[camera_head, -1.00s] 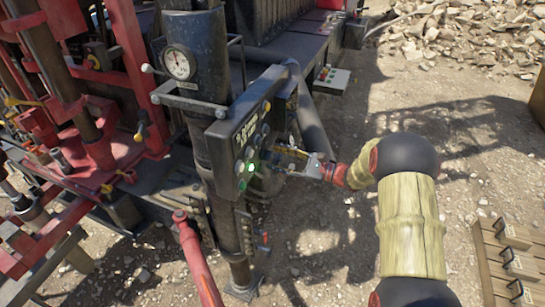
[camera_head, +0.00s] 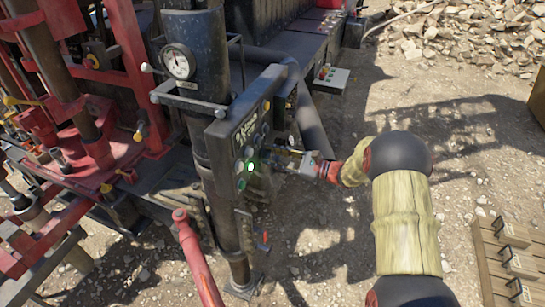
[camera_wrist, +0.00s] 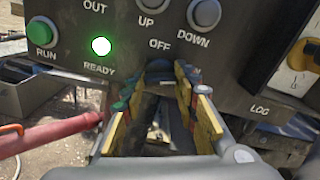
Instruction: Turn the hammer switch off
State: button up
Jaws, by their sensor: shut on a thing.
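The control panel (camera_head: 226,150) is a dark box on a thick black post. In the wrist view its face (camera_wrist: 235,45) carries labels for OUT, UP, DOWN, RUN, READY, OFF and LOG. The hammer switch (camera_wrist: 159,67) is a dark knob just below the OFF label, mostly hidden between my fingers. My gripper (camera_wrist: 155,92) has its yellow-padded fingers on either side of this knob and is shut on it. In the head view my gripper (camera_head: 285,159) reaches the panel from the right. The switch is too hidden to read its setting.
A green RUN button (camera_wrist: 42,31) and a lit green READY lamp (camera_wrist: 101,46) are left of the switch. UP (camera_wrist: 155,3) and DOWN (camera_wrist: 204,13) buttons sit above. A red bar (camera_head: 196,258) stands in front of the post. Open ground (camera_head: 340,250) lies to the right.

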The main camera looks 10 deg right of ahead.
jog(key=c, duration=0.4)
jog(key=shift+f+n+b, duration=0.1)
jog(key=shift+n+b, duration=0.2)
jog(key=shift+b, duration=0.3)
jog(key=n+b, duration=1.7)
jog(key=b, duration=1.3)
jog(key=shift+f, duration=0.15)
jog(key=shift+n, duration=0.3)
jog(key=o, duration=1.2)
jog(key=shift+r, duration=0.2)
